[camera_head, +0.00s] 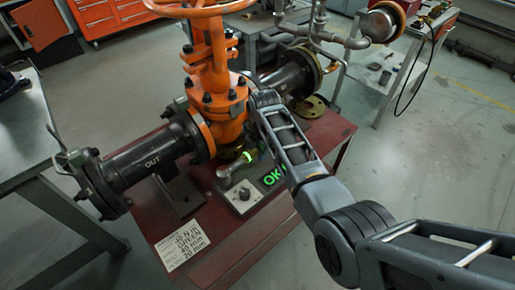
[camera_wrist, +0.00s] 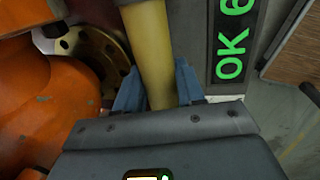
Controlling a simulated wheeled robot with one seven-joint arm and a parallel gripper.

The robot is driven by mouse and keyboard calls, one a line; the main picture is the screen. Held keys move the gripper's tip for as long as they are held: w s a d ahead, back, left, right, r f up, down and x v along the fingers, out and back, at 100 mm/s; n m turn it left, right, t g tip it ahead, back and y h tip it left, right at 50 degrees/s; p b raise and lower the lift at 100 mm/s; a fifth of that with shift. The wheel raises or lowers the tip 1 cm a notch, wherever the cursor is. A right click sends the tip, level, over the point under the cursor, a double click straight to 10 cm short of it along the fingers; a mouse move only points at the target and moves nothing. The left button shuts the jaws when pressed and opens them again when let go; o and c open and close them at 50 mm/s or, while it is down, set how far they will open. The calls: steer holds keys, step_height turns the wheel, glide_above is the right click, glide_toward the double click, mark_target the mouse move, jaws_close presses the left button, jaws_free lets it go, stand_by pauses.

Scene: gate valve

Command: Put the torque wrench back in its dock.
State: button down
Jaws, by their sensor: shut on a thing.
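The torque wrench has a yellow handle (camera_wrist: 155,50), which runs up between the blue fingers of my gripper (camera_wrist: 157,85) in the wrist view. My gripper is shut on this handle. In the head view, the wrench (camera_head: 229,169) shows a grey metal end and a bright green band, just left of my arm. My arm hides the rest of it and most of my gripper. A grey box (camera_head: 241,200) with a dark knob sits below the wrench end. A display (camera_head: 272,178) beside it reads OK in green. I cannot tell which part is the dock.
The orange gate valve (camera_head: 217,95) and its dark pipe (camera_head: 150,160) stand on a red bench (camera_head: 215,255), close to my arm. A printed card (camera_head: 183,246) lies at its front. A grey table (camera_head: 25,130) is at the left.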

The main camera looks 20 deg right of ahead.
steer(key=shift+w+f, duration=0.1)
stand_by(0.3)
steer(key=c, duration=0.6)
jaws_free()
steer(key=shift+f, duration=0.2)
steer(key=r, duration=0.2)
steer(key=s+r, duration=0.1)
steer(key=r, duration=0.5)
steer(key=shift+s, duration=0.2)
steer(key=shift+s, duration=0.1)
